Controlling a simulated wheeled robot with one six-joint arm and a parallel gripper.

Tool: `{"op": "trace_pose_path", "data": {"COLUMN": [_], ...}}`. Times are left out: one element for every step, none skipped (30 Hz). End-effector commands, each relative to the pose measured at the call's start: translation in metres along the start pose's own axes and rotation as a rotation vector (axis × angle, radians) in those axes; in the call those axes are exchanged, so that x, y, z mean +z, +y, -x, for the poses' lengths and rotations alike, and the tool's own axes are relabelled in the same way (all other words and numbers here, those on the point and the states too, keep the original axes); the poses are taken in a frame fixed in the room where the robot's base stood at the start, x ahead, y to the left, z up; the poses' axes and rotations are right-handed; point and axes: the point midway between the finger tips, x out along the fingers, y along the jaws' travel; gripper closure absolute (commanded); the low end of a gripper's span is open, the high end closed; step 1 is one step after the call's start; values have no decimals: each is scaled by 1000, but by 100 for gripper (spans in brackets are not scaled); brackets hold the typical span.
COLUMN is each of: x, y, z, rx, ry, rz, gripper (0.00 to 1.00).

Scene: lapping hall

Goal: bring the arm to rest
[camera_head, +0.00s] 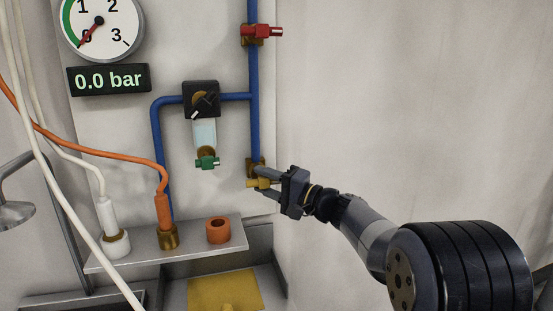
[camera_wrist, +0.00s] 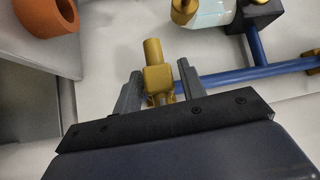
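My gripper (camera_head: 263,184) is at the lower end of the blue vertical pipe, to the right of the shelf. Its two fingers lie on either side of a small valve with a yellow handle (camera_head: 259,183). In the wrist view my gripper (camera_wrist: 158,75) has one finger left and one right of the brass-yellow valve (camera_wrist: 154,77). Narrow gaps seem to show between fingers and valve, so it looks open around it. My arm reaches in from the lower right, stretched out towards the wall.
The blue pipe (camera_head: 254,125) carries a red-handled valve (camera_head: 262,32) above. A regulator (camera_head: 201,98) with a green-handled drain (camera_head: 207,162) is to the left. A shelf (camera_head: 200,247) holds an orange ring (camera_head: 218,230) and hose ends. The gauge display (camera_head: 108,79) reads 0.0 bar. The right wall is bare.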

Motion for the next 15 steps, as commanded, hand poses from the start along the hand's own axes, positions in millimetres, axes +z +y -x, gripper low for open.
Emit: {"op": "trace_pose_path", "data": {"x": [-1, -1, -1, -1, -1, -1, -1, -1, -1, -1, -1, -1, -1, -2, -2], "y": [-5, -5, -5, -5, -5, -4, -5, -5, -5, -5, -5, -5, -3, 1, 1], "z": [0, 0, 0, 0, 0, 0, 0, 0, 0, 0, 0, 0, 3, 12, 21], "rx": [10, 16, 23, 29, 34, 41, 46, 51, 57, 62, 68, 74, 78, 77, 77], "ry": [-2, -4, -6, -8, -10, -11, -13, -14, -16, -18, -20, -22, -22, -18, -18], "rz": [7, 14, 20, 25, 31, 38, 43, 49, 57, 62, 68, 76, 79, 80, 81], "gripper": [61, 61, 61, 61, 61, 61, 61, 61, 61, 61, 61, 61, 61, 61, 61]}}
